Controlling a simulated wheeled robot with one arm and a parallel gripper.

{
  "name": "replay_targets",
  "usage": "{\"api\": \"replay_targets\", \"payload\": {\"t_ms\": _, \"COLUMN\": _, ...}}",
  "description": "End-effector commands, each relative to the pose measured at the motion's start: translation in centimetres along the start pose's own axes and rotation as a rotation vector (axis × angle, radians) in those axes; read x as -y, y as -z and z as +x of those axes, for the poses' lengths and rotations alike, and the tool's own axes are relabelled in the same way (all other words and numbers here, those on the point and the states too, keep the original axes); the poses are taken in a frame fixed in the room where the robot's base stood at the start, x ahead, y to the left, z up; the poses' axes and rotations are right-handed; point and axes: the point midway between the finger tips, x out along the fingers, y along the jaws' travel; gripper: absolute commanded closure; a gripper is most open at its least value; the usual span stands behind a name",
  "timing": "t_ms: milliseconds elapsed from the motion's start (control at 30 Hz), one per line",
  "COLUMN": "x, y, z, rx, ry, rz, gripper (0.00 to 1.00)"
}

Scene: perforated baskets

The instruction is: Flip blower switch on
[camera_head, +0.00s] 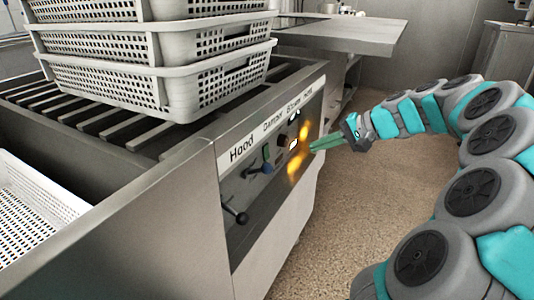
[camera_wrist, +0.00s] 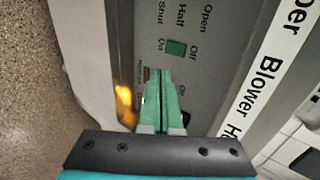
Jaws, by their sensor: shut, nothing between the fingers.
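The control panel (camera_head: 262,165) is on the end of the steel unit, with Hood, Damper, Blower and a further label along its top. In the wrist view a green switch (camera_wrist: 176,47) sits between Off and On marks, in line with the Blower label (camera_wrist: 270,85). I cannot tell which way it is set. My gripper (camera_wrist: 158,74) is shut and empty, with its green fingertips just below the switch in that view and a small gap between. In the head view my gripper (camera_head: 314,147) points at the panel's right part from the right. My fingers hide part of the panel.
An orange glow (camera_head: 294,166) shows on the panel beside my fingertips. A black-knobbed lever (camera_head: 236,216) sticks out low on the panel. Stacked white perforated baskets (camera_head: 160,85) stand on the slatted top. Speckled floor (camera_head: 370,220) is open to the right.

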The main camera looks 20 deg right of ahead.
Motion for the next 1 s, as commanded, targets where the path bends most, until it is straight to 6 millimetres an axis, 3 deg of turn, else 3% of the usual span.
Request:
{"api": "replay_targets", "payload": {"t_ms": 267, "x": 0.0, "y": 0.0, "z": 0.1, "rx": 0.001, "ry": 0.001, "rz": 0.000, "gripper": 1.00}}
{"api": "replay_targets", "payload": {"t_ms": 433, "x": 0.0, "y": -0.1, "z": 1.2, "rx": 0.004, "ry": 0.001, "rz": -0.001, "gripper": 1.00}}
{"api": "replay_targets", "payload": {"t_ms": 1000, "x": 0.8, "y": -0.1, "z": 11.3, "rx": 0.002, "ry": -0.001, "rz": -0.003, "gripper": 1.00}}
